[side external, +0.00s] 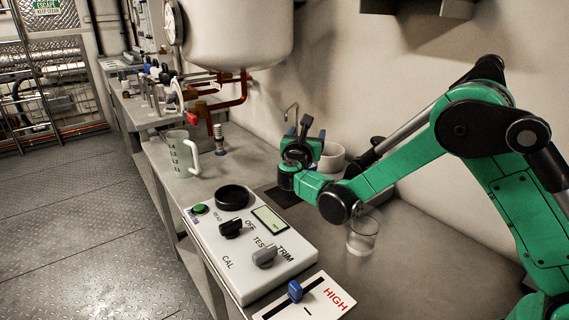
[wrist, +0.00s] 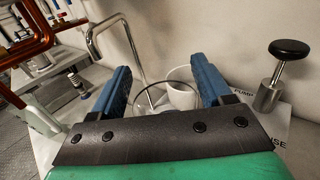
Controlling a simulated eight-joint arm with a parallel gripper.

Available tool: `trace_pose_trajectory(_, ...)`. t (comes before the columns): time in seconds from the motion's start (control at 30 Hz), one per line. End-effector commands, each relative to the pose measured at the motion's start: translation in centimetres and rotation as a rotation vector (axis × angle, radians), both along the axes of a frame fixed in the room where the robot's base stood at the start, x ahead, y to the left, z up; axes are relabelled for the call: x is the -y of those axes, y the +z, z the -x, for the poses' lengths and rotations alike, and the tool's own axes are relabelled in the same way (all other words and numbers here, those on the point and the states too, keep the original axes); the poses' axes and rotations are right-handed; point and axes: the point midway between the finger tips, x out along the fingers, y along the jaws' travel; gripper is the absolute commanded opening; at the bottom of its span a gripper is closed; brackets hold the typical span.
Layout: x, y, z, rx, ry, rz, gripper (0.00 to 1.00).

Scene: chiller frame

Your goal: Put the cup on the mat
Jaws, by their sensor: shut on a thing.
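My gripper (side external: 303,138) is raised over the counter, near the dark mat (side external: 283,196), which lies flat behind the control box. In the wrist view, its two blue fingers (wrist: 160,88) are shut on the cup. Of the cup (wrist: 150,88), only a thin, see-through rim shows between the fingers; the black gripper body hides its lower part. In the side view, the cup is hard to make out at the gripper. I cannot tell the cup's exact height above the mat.
A white pot (side external: 332,160) stands against the wall behind my gripper. A clear glass (side external: 363,235) stands beneath my arm. The control box (side external: 240,275) fills the counter front; a measuring jug (side external: 183,155) stands left. The wrist view shows a bent metal tap (wrist: 91,45) and a black-knobbed post (wrist: 272,90).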

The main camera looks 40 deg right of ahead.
Motion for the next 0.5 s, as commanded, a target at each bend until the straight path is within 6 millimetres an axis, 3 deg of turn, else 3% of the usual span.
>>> trace_pose_trajectory(0.1, -0.4, -0.7, -1.8, 0.0, -0.027, 0.0, 0.22)
trace_pose_trajectory(0.33, -1.5, 0.4, -4.8, 0.001, 0.073, -0.001, 0.22)
trace_pose_trajectory(0.5, -1.7, -2.2, -5.1, 0.0, 0.088, 0.0, 0.22)
